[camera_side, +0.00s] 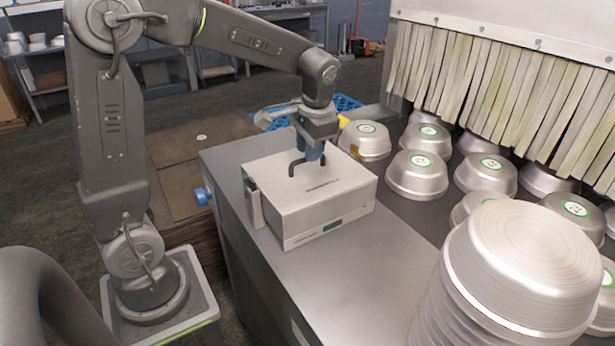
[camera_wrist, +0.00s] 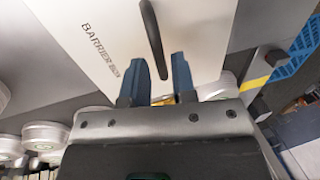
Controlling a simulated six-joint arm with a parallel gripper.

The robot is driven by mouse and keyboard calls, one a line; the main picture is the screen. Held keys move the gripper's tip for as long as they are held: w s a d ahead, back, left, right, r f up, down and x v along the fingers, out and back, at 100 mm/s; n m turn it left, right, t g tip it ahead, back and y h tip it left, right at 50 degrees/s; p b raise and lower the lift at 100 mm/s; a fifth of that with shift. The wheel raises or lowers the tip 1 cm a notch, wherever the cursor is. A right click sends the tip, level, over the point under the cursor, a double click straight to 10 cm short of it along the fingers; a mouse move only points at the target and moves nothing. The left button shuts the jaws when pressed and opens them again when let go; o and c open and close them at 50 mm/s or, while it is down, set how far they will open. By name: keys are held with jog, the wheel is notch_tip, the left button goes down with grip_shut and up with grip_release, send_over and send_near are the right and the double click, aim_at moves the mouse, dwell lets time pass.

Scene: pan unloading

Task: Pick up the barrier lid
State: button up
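The white barrier box stands on the grey metal counter in the side view, with its lid (camera_side: 335,182) lying flat on top. A dark bar handle (camera_side: 293,166) rises from the lid. In the wrist view the lid (camera_wrist: 195,25) bears the words "BARRIER BOX", and the handle (camera_wrist: 152,38) runs down toward the gap between my fingers. My gripper (camera_side: 311,153) points down over the lid at the handle. Its two blue fingers (camera_wrist: 160,75) are apart, with nothing seen clamped between them. Whether they touch the handle is unclear.
Several upturned metal pans (camera_side: 417,175) with green labels stand on the dark surface at the right. A tall pan stack (camera_side: 523,270) is at the front right. A strip curtain (camera_side: 500,90) hangs behind. The counter (camera_side: 330,285) in front of the box is clear.

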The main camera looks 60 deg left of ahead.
aim_at(307, 176)
jog(key=f, duration=0.3)
jog(key=shift+a+f, duration=0.25)
jog(key=shift+a, duration=0.05)
jog(key=shift+r, duration=0.1)
grip_shut()
